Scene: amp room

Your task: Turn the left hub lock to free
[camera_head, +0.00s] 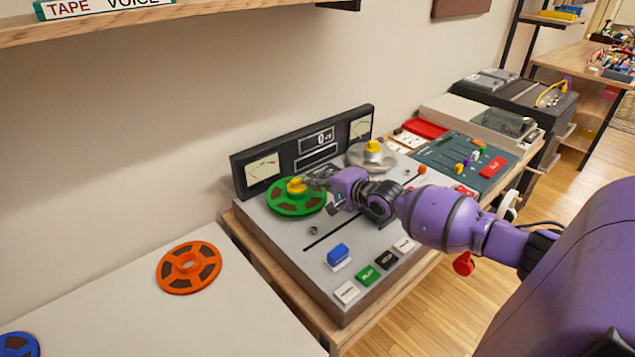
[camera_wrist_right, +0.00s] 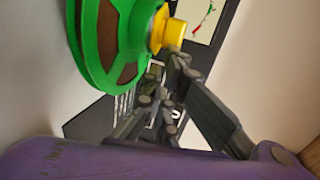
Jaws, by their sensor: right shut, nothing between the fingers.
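The left hub lock is a yellow knob (camera_head: 296,185) at the centre of the green reel (camera_head: 287,207) on the tape deck. It also shows in the right wrist view as a yellow knob (camera_wrist_right: 174,34) beside the green reel (camera_wrist_right: 85,45). My right gripper (camera_head: 314,181) is shut and empty, just right of the knob. In the right wrist view its dark fingers (camera_wrist_right: 172,62) come up close to the knob; I cannot tell whether they touch it. My left gripper is not in view.
The tape deck (camera_head: 338,297) has meters at the back and buttons in front. A second yellow hub lock (camera_head: 374,146) sits on a grey reel to the right. An orange reel (camera_head: 189,267) lies on the white table. A shelf (camera_head: 130,22) hangs above.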

